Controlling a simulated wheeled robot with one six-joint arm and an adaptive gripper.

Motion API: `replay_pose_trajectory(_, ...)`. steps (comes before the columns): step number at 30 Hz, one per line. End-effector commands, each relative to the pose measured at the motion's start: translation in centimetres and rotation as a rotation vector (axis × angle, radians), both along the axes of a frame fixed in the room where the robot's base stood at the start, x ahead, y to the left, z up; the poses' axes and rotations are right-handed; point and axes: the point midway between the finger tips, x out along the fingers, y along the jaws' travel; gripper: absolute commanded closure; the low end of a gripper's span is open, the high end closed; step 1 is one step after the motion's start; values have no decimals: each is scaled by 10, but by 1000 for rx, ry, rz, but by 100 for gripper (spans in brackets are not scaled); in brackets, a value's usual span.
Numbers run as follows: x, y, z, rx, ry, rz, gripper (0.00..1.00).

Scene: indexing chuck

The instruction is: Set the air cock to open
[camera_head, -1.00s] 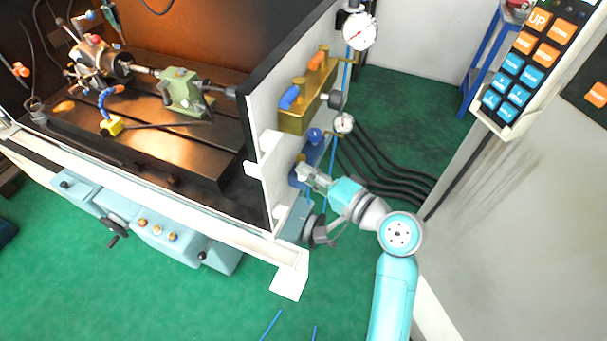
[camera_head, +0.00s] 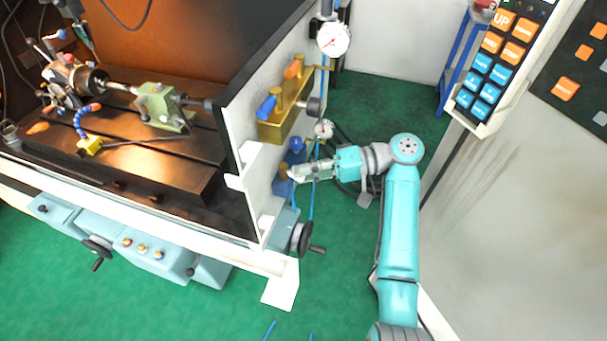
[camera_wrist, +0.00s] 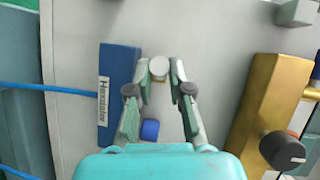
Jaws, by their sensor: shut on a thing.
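My gripper (camera_wrist: 159,76) is shut on a small pale, round-ended piece (camera_wrist: 159,66) with a bit of brass at its base. This looks like the air cock's handle, though the fingers hide much of it. It is beside the upper right edge of a labelled blue block (camera_wrist: 110,118) on the pale panel. A round blue knob (camera_wrist: 150,130) shows between the fingers. In the head view, my gripper (camera_head: 291,173) is at the panel's outer face, by the blue block (camera_head: 281,186) and below the blue knob (camera_head: 296,144). The cock's setting cannot be read.
A brass manifold (camera_head: 270,130) with orange and blue handles is above the gripper; it also shows in the wrist view (camera_wrist: 268,105). Gauges (camera_head: 333,39) and blue hoses are nearby. A handwheel (camera_head: 302,238) is below. A button pendant (camera_head: 492,75) hangs at the right.

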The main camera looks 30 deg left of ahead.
Motion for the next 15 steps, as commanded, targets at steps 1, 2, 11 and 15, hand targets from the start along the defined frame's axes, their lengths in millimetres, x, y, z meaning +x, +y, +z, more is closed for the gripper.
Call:
replay_pose_trajectory(1,2,1,0,-2,2,16,100)
replay_pose_trajectory(2,2,1,1,-1,1,25,100)
replay_pose_trajectory(11,4,1,0,-1,1,65,100)
replay_pose_trajectory(15,4,1,0,-1,1,66,100)
